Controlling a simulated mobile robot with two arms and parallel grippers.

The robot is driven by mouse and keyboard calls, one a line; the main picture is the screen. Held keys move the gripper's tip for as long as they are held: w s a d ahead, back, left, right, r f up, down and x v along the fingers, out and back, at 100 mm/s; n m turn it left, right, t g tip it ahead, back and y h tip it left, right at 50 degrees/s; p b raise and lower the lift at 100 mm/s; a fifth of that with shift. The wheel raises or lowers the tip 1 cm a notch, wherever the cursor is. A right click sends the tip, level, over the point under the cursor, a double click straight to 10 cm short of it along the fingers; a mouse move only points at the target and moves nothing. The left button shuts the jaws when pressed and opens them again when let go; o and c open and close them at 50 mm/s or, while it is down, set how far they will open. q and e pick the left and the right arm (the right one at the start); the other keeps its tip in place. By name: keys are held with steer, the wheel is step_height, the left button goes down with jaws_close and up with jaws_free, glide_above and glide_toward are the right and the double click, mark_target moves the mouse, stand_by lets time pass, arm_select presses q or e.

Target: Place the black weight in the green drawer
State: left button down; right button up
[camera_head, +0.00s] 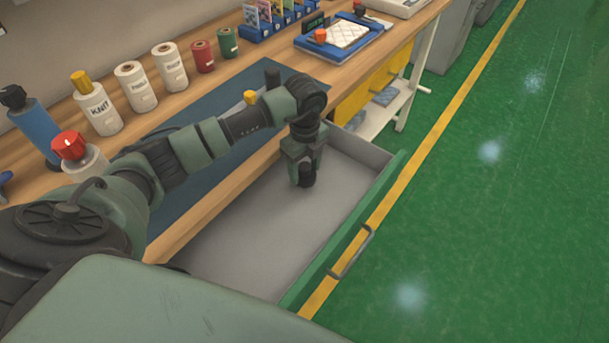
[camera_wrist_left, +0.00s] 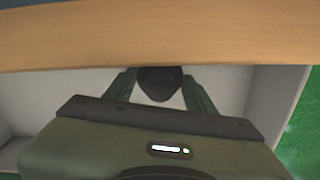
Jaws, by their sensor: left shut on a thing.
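My left gripper (camera_head: 304,166) is shut on the black weight (camera_head: 308,175) and points downward inside the open green drawer (camera_head: 345,229). The weight is a small dark cylinder; it also shows in the left wrist view (camera_wrist_left: 159,83) between the two fingers. The drawer is pulled out, with a grey interior and a green front with a metal handle. I cannot tell whether the weight touches the drawer floor. My right gripper is not in view.
The wooden bench edge (camera_head: 226,192) runs beside the drawer, close to my left arm. The drawer floor (camera_head: 265,225) looks empty.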

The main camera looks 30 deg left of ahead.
mark_target(305, 177)
arm_select(q)
steer(key=shift+f, duration=1.7)
steer(key=shift+f, duration=0.15)
steer(key=c, duration=0.5)
jaws_free()
step_height(305, 177, up, 12)
steer(key=shift+r+b, duration=0.2)
steer(key=shift+b, duration=0.25)
